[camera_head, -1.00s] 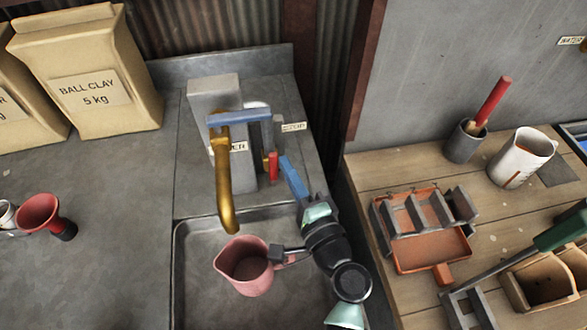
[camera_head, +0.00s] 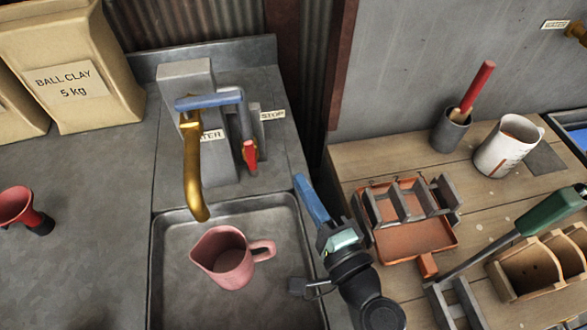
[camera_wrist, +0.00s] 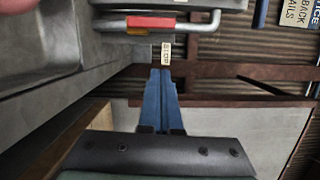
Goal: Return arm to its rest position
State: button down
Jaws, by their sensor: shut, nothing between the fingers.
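My gripper (camera_head: 298,178) has blue fingers closed together with nothing between them. It is over the gap between the sink and the wooden bench, right of the pink pitcher and apart from it. In the wrist view its closed fingers (camera_wrist: 160,74) point towards the STOP label (camera_wrist: 166,52). My dark arm comes up from the bottom edge in the head view. The pink pitcher (camera_head: 222,262) stands upright in the sink basin (camera_head: 285,235), beneath the brass spout (camera_head: 193,175).
The tap block with a blue bar (camera_head: 210,101) and red handle (camera_head: 250,155) stands behind the basin. An orange tray with grey dividers (camera_head: 412,239), a white jug (camera_head: 506,146) and a wooden holder (camera_head: 545,270) occupy the bench. A clay bag (camera_head: 75,65) stands back left.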

jog(key=shift+v, duration=1.05)
jog(key=shift+d, duration=0.1)
jog(key=w+a+r+n+t+h+p, duration=0.1)
jog(key=w+r+n, duration=0.2)
jog(key=r, duration=0.7)
jog(key=w+a+r+n+t+p, duration=0.15)
jog(key=r+n, duration=0.25)
jog(key=r, duration=0.5)
jog(key=w+a+r+n+t+h+p, duration=0.1)
jog(key=w+r+n, duration=0.25)
jog(key=r, duration=0.65)
jog(key=s+r+n+t+h+p, duration=0.1)
jog(key=s+r, duration=0.4)
jog(key=r, duration=0.8)
jog(key=s+r+n+t+h, duration=0.2)
jog(key=s+r+t+h, duration=0.2)
jog(key=r, duration=0.8)
jog(key=s+t, duration=0.2)
jog(key=shift+s+d+r+h+p, duration=0.25)
jog(key=shift+s+r+h+p, duration=0.05)
jog(key=shift+r+p, duration=0.05)
